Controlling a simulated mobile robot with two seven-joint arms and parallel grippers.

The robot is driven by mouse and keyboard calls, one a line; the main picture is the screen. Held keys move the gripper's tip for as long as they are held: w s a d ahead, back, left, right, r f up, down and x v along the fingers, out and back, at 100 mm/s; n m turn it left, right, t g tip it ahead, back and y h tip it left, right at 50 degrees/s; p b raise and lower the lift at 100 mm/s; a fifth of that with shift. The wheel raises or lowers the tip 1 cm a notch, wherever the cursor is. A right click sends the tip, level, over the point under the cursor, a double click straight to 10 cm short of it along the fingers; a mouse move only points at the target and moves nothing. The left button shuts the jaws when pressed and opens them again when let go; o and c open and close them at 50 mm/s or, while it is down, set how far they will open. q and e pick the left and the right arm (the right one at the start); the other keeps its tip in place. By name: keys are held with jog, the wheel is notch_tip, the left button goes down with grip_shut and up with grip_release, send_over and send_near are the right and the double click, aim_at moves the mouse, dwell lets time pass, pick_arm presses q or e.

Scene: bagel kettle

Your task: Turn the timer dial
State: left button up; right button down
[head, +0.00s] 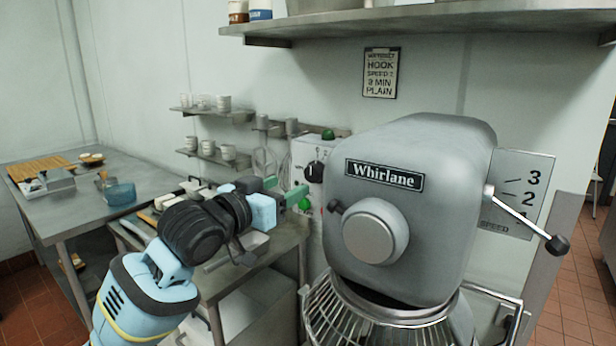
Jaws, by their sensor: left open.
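The timer dial looks to be the black knob (314,171) on a pale control panel (300,152) at the left side of the grey Whirlane mixer (405,200). I cannot tell whether a finger touches the knob or panel. My right gripper is out of view.
The mixer's round hub, wire bowl guard (350,315) and speed lever (530,222) stand to the right. A steel bench (150,178) is at the left. Wall shelves (212,155) with cups hang behind. A long shelf (420,18) runs overhead. A sign (380,73) hangs on the wall.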

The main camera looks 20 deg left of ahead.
pick_arm(q)
jog(key=x, duration=0.7)
jog(key=shift+w, duration=0.35)
jog(key=shift+f, duration=0.1)
jog(key=shift+c, duration=0.3)
jog(key=c, duration=0.9)
